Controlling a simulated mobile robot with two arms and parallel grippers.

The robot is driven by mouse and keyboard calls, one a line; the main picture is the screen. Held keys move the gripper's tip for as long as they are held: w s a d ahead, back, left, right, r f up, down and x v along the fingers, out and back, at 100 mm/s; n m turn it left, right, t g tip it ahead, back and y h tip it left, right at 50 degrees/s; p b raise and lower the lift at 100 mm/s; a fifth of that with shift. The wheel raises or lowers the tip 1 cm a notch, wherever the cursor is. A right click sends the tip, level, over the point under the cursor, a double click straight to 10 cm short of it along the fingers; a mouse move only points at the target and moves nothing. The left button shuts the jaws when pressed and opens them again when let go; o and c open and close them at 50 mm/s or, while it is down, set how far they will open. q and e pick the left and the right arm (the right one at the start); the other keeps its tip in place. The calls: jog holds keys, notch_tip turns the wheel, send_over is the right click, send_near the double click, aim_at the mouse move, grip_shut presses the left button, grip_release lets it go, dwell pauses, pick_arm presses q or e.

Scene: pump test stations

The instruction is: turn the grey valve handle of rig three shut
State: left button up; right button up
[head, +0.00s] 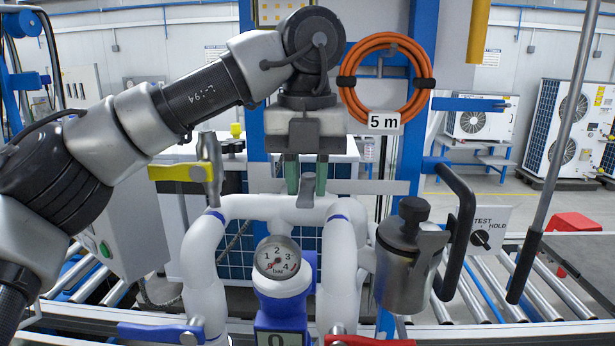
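A short grey piece (306,189), which looks like the grey valve handle seen nearly end-on, stands on the white pipework (283,208) above the gauge. My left gripper (306,184) reaches down from above. Its two greenish fingers are on either side of the grey piece, with a narrow gap between them. I cannot tell whether they press on it. The gripper hides part of what lies behind. No rig number can be read. My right gripper is not in view.
A yellow handle (180,172) is at the left, blue (160,332) and red (368,341) levers are at the bottom. A round gauge (277,258) sits in front. A metal canister (402,268) with a black handle stands right. An orange hose coil (353,72) hangs behind.

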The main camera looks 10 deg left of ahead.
aim_at(307, 186)
pick_arm(q)
jog(key=o, duration=0.5)
jog(key=shift+r, duration=0.1)
notch_tip(307, 186, up, 8)
jog(key=shift+s+f, duration=0.1)
jog(key=shift+f, duration=0.15)
